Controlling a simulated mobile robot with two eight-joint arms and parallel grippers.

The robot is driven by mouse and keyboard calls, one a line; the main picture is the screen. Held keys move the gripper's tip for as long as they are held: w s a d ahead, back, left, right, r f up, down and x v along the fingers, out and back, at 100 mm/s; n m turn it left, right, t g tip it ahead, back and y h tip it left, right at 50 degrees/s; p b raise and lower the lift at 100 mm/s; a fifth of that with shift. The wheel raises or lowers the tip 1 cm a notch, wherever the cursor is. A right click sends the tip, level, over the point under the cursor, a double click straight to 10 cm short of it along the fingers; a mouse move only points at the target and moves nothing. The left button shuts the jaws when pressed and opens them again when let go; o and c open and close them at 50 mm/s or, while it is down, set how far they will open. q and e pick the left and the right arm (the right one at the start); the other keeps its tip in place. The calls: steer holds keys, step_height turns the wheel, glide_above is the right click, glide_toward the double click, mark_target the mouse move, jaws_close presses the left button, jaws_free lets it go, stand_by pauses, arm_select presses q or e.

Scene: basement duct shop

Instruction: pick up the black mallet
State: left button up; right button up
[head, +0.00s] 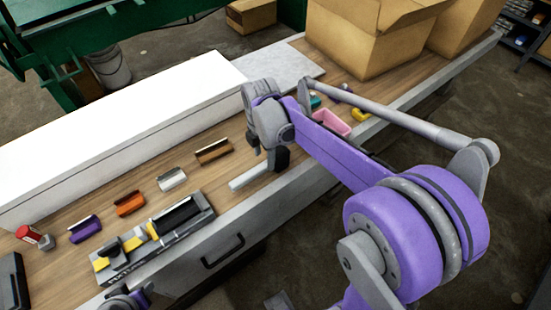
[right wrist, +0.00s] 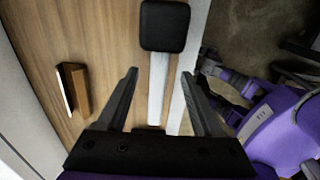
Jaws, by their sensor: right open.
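The black mallet has a black block head (right wrist: 165,26) and a pale grey handle (right wrist: 157,92) in the right wrist view. It lies on the wooden bench near the front edge; in the head view the handle (head: 249,178) shows below my right gripper (head: 264,152), with the dark head at its right end, partly hard to separate from the gripper. My right gripper (right wrist: 160,74) is open and empty. In the right wrist view its two fingers stand either side of the handle, with the head beyond the tips. My left gripper is not clearly seen.
A brown channel piece (head: 213,151) lies left of the mallet. Silver (head: 172,180), orange (head: 130,204) and purple (head: 85,229) pieces lie farther left, behind a grey tray (head: 193,222). A long white box (head: 120,110) lines the back. A pink bin (head: 332,122) and cardboard boxes (head: 365,40) stand right.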

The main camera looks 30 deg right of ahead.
mark_target(266, 163)
steer(key=f, duration=0.5)
steer(key=shift+w+d+f, duration=0.1)
steer(key=shift+d+f, duration=0.1)
steer(key=shift+d, duration=0.1)
jaws_close()
